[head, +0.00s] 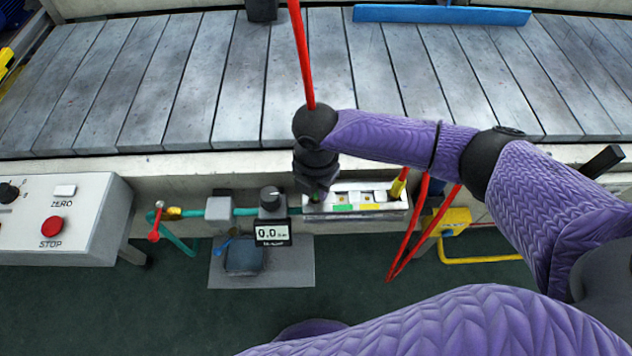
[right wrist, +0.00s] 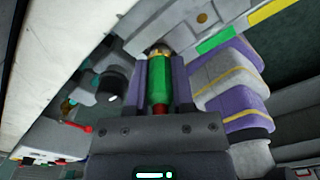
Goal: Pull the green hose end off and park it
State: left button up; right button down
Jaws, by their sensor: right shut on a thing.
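My right gripper (head: 316,188) points down at the left end of a pale metal block (head: 400,213) below the conveyor edge. In the right wrist view, the gripper (right wrist: 160,85) is shut on the green hose end (right wrist: 158,75), with one finger on each side. A brass tip shows beyond the green sleeve, at the block; I cannot tell whether it is seated or just clear. A red hose (head: 302,55) runs up from the gripper in the head view. The block carries a green label (head: 343,208) and a yellow label (head: 369,206). My left gripper is not in view.
A yellow hose end (head: 398,187) stands at the block's right end. Left of the block are a gauge reading 0.0 (head: 272,233), a black knob (head: 270,197) and a teal pipe with a red valve lever (head: 154,228). A control box (head: 60,218) stands far left. The conveyor (head: 200,80) is mostly clear.

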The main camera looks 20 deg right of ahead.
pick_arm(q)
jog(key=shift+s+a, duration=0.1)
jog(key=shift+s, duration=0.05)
pick_arm(e)
jog(key=shift+f, duration=0.1)
dwell(0.3)
jog(key=shift+c, duration=2.3)
grip_release()
jog(key=shift+o, duration=0.7)
jog(key=shift+r+p, duration=0.55)
jog(key=shift+r, duration=0.05)
notch_tip(320, 180, up, 6)
jog(key=p, duration=0.6)
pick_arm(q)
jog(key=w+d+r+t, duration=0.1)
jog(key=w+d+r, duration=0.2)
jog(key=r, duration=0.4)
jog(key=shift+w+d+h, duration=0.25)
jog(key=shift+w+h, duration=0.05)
pick_arm(e)
jog(key=shift+f, duration=0.1)
